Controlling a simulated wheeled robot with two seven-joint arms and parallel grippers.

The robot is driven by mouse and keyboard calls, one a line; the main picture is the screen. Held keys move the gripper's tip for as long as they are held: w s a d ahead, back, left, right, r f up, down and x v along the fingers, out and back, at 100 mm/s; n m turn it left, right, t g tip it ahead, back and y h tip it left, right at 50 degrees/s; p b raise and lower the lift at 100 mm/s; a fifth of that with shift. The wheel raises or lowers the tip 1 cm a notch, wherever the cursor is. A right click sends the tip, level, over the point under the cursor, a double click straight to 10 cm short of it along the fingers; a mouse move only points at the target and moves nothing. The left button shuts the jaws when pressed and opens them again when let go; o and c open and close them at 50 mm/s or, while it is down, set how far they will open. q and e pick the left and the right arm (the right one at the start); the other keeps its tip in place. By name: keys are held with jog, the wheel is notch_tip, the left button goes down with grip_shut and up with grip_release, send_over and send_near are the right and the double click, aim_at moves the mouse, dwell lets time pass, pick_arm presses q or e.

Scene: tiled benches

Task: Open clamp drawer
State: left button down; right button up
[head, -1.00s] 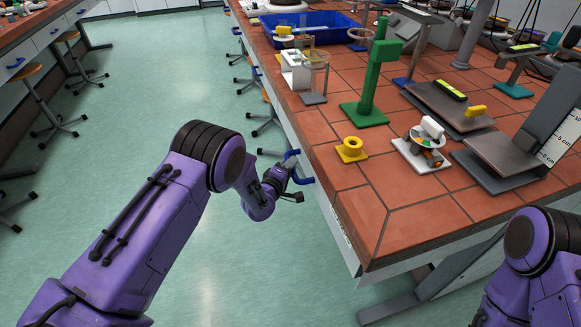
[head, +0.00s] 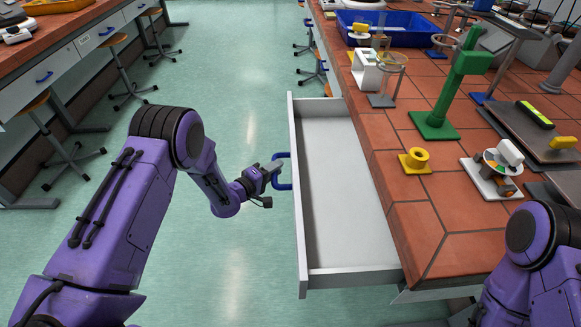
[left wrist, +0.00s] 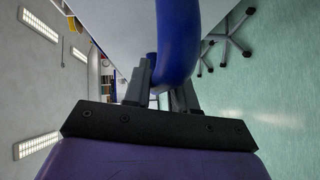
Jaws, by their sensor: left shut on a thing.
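The drawer (head: 340,215) stands pulled out from the side of the tiled bench in the head view. It is light grey, and its visible inside is empty. Its blue handle (head: 283,171) is on the front panel facing left. My left gripper (head: 272,168) is shut on the handle from the left side. In the left wrist view the blue handle (left wrist: 178,45) passes between the fingers of my left gripper (left wrist: 163,95). My right arm shows at the lower right, but its gripper is out of the picture.
The bench top (head: 415,225) carries a yellow spool-like part (head: 415,160), a green stand (head: 455,85) and a blue tray (head: 385,30). Stools (head: 55,150) stand along another bench on the left. The green floor between is clear.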

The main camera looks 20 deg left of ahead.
pick_arm(q)
jog(key=shift+s+a, duration=0.25)
jog(key=shift+a, duration=0.4)
jog(key=shift+s+a, duration=0.25)
jog(key=shift+a, duration=0.35)
jog(key=shift+s+a, duration=0.25)
jog(key=shift+a, duration=0.4)
jog(key=c, duration=1)
grip_release()
jog(key=shift+c, duration=0.2)
jog(key=v, duration=1)
jog(key=shift+s+a, duration=0.15)
jog(key=shift+s, duration=0.05)
